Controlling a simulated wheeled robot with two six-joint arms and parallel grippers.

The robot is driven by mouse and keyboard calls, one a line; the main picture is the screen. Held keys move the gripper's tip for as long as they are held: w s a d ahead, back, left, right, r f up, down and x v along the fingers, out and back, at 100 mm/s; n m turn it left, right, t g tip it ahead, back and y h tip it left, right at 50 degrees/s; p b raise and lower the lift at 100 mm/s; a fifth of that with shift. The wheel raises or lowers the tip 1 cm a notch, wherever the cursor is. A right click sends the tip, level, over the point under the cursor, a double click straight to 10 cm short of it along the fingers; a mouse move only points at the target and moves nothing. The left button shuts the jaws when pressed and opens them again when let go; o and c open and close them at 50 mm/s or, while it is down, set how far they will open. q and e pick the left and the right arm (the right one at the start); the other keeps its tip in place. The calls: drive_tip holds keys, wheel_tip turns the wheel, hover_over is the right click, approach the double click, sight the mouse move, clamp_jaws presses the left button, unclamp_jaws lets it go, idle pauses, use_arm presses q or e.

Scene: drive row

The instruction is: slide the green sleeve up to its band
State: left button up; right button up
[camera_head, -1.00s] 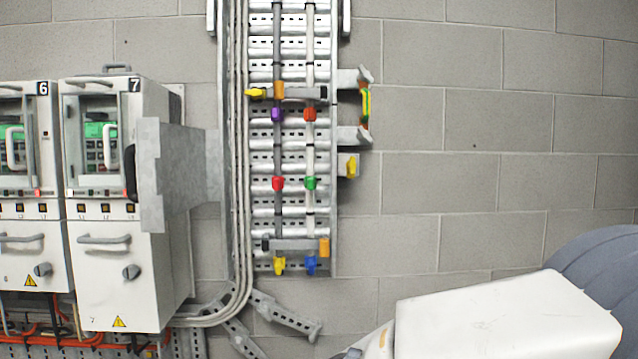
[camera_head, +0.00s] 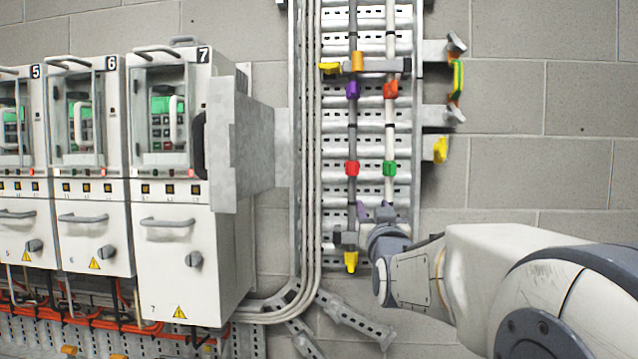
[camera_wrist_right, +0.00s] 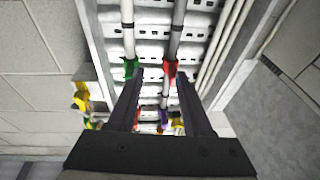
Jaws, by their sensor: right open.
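The green sleeve (camera_head: 389,168) sits on the right-hand of two upright grey rods, level with a red sleeve (camera_head: 352,168) on the left-hand rod. My right gripper (camera_head: 375,210) is open and empty, just below these sleeves with its fingers pointing up. In the right wrist view my open fingers (camera_wrist_right: 160,82) reach toward the rods. There the green sleeve (camera_wrist_right: 131,68) is near the left fingertip and the red sleeve (camera_wrist_right: 169,68) near the right one. A dark band (camera_wrist_right: 127,25) rings the green sleeve's rod. My left gripper is not in view.
Higher on the rods are a purple sleeve (camera_head: 352,90) and an orange-red sleeve (camera_head: 390,89), below a crossbar. A yellow clip (camera_head: 440,150) and brackets stick out right of the ladder tray. A grey metal plate (camera_head: 230,140) juts out beside cabinet 7 (camera_head: 175,250).

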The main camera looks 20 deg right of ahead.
sight(393, 170)
drive_tip(key=s+d+r+m+h, duration=0.1)
drive_tip(key=s+d+r+h, duration=0.15)
drive_tip(key=d+r, duration=0.2)
drive_tip(key=p+x, duration=0.5)
drive_tip(key=x, duration=0.3)
drive_tip(key=shift+w+r, duration=0.1)
drive_tip(key=shift+w, duration=0.2)
drive_tip(key=shift+w+d+r+t+p, duration=0.1)
drive_tip(key=shift+w+d+t+p, duration=0.2)
drive_tip(key=shift+w, duration=0.2)
clamp_jaws()
idle(0.4)
